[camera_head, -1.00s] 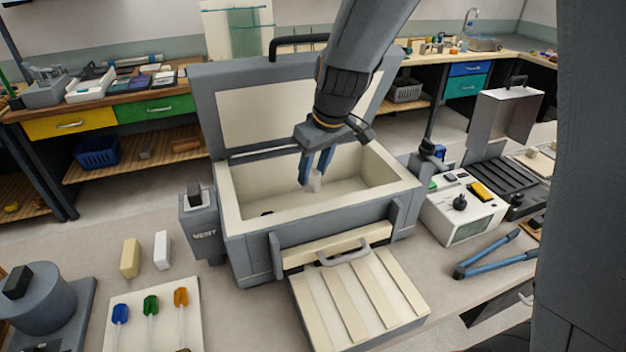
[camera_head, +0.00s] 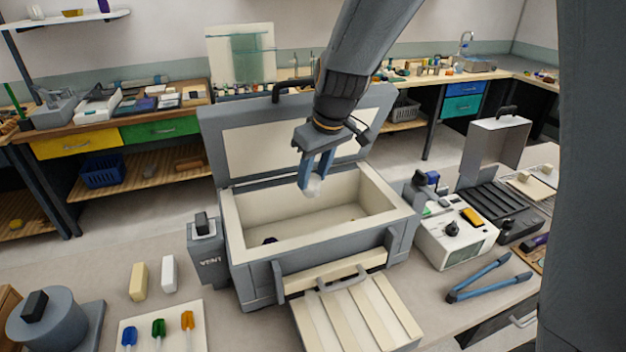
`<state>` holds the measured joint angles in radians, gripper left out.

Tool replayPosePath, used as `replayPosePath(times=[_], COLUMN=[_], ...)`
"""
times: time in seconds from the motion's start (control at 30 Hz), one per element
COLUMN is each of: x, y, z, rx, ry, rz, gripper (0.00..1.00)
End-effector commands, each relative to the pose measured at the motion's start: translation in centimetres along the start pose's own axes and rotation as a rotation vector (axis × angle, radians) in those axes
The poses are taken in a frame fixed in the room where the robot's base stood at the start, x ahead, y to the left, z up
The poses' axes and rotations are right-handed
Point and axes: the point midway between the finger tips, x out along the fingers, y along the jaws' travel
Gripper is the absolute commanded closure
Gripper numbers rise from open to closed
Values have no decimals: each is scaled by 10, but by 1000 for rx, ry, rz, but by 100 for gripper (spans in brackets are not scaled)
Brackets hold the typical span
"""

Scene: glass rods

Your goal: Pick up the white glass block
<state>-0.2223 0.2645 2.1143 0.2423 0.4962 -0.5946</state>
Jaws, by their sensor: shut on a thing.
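My gripper (camera_head: 316,170) points down over the open grey box (camera_head: 243,250), its blue fingers shut on a small whitish, glassy block (camera_head: 313,187). The block sits at the fingertips, partly hidden by them, above the pale floor of the box and near its back wall. Its exact height over the floor is hard to tell. A separate white upright block (camera_head: 169,273) stands on the table left of the box, beside a cream block (camera_head: 139,281).
The box lid (camera_head: 230,140) stands open behind my gripper. A small dark thing (camera_head: 270,240) lies inside the box. A slatted cream panel (camera_head: 355,312) lies in front. A pale instrument (camera_head: 450,235) and blue tongs (camera_head: 485,278) are at right. Coloured-ended rods (camera_head: 158,328) lie at front left.

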Motion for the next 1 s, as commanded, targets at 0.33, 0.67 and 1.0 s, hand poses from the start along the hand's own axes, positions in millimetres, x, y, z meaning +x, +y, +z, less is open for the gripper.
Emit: replayPosePath(times=[0.33,0.67,1.0], x=[-6,-21,-38], y=[0,-17,-38], z=[-1,44,99], rx=[0,1,0], ry=[0,0,0], rz=[0,0,0], gripper=[92,92,92])
